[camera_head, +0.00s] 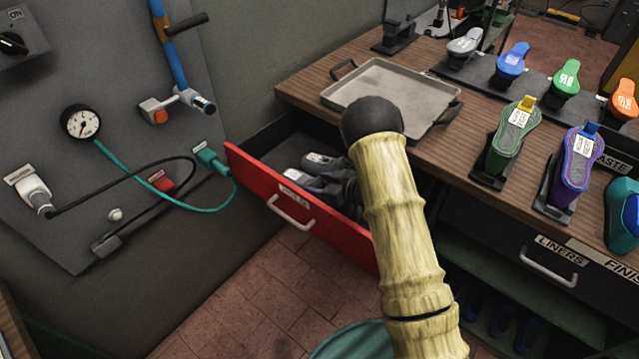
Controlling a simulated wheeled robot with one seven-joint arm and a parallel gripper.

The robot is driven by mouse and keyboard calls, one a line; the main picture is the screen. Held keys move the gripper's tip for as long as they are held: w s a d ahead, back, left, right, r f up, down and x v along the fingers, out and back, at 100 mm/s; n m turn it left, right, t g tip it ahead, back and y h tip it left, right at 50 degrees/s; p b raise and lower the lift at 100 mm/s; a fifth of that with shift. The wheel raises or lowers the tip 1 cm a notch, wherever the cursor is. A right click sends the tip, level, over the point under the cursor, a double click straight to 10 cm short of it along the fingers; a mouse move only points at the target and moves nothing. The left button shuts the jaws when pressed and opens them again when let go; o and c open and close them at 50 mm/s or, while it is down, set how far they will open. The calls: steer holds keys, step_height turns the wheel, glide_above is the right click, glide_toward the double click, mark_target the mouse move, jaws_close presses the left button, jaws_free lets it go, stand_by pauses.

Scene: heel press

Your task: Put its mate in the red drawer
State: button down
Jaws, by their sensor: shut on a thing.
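The red drawer (262,192) is pulled out from under the wooden bench. Inside it lie grey shoes with pale labels, one farther back (322,161) and one nearer the front (292,176). My gripper (346,188) shows only as dark parts at the right inside the drawer, beside the shoes. My pale arm hides most of it. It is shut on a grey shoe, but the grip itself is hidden. The drawer's right part is also hidden by my arm.
A metal tray (375,82) stands on the bench (300,82) above the drawer. Shoes on dark stands line the bench, among them a green one (508,135) and a purple one (577,165). A panel with a gauge (81,122) and cables is on the left wall.

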steer(key=shift+f+b, duration=0.35)
steer(key=shift+f, duration=0.15)
steer(key=shift+c, duration=2.1)
jaws_free()
steer(key=shift+v, duration=3.75)
